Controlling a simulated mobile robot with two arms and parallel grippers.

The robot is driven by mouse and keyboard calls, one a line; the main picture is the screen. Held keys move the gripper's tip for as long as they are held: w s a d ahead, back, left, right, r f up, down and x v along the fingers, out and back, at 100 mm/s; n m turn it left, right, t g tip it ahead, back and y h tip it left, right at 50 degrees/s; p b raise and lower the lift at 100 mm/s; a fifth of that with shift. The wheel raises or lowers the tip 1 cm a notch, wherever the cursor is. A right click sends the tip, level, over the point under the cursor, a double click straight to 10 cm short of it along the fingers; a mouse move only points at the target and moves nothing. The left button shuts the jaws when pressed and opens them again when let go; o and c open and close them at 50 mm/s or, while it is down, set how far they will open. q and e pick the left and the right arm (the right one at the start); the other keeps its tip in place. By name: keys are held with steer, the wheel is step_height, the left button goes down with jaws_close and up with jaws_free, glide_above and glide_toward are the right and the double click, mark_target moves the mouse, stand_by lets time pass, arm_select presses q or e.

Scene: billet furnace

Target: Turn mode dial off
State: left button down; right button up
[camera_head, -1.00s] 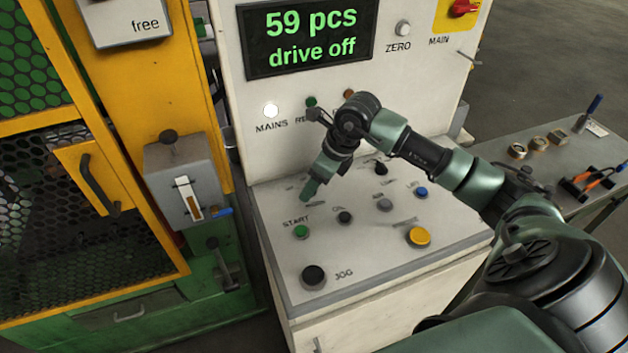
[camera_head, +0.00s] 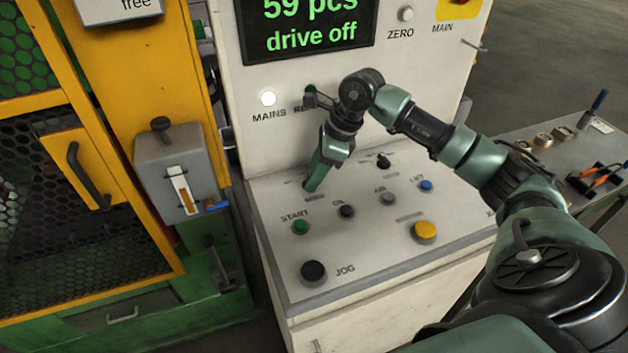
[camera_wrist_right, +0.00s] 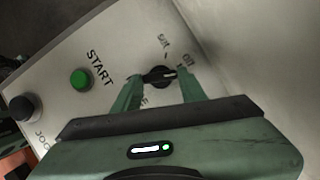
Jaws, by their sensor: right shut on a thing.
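The mode dial (camera_wrist_right: 158,78) is a small black knob with a pale pointer line, seen in the right wrist view between my fingers. The line points to the right of that picture, towards the printed labels, which are too small to read surely. My right gripper (camera_wrist_right: 160,84) is shut on the dial, one finger on each side. In the head view my right gripper (camera_head: 312,184) reaches down to the back left of the sloped panel (camera_head: 365,240) and hides the dial. A partly covered label shows just below it. My left gripper is not in view.
Near the gripper are the green START button (camera_head: 300,227), black OIL knob (camera_head: 346,211) and another black knob (camera_head: 383,160). A yellow button (camera_head: 424,232) and black JOG button (camera_head: 313,272) sit nearer the front. The upright display (camera_head: 310,25) reads "drive off".

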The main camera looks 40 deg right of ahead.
steer(key=shift+w+n+g+y+b, duration=0.15)
steer(key=shift+n+g+b, duration=0.35)
steer(key=shift+n, duration=0.55)
steer(key=shift+w+n+g+y+b, duration=0.15)
steer(key=shift+n+g+b, duration=0.15)
steer(key=shift+n+b, duration=0.55)
steer(key=shift+n, duration=0.4)
steer(key=o, duration=1.4)
steer(key=shift+r, duration=0.1)
steer(key=v, duration=0.7)
steer(key=shift+d+r+b, duration=0.2)
steer(key=shift+r+b, duration=0.1)
steer(key=shift+b, duration=0.1)
steer(key=shift+s, duration=0.1)
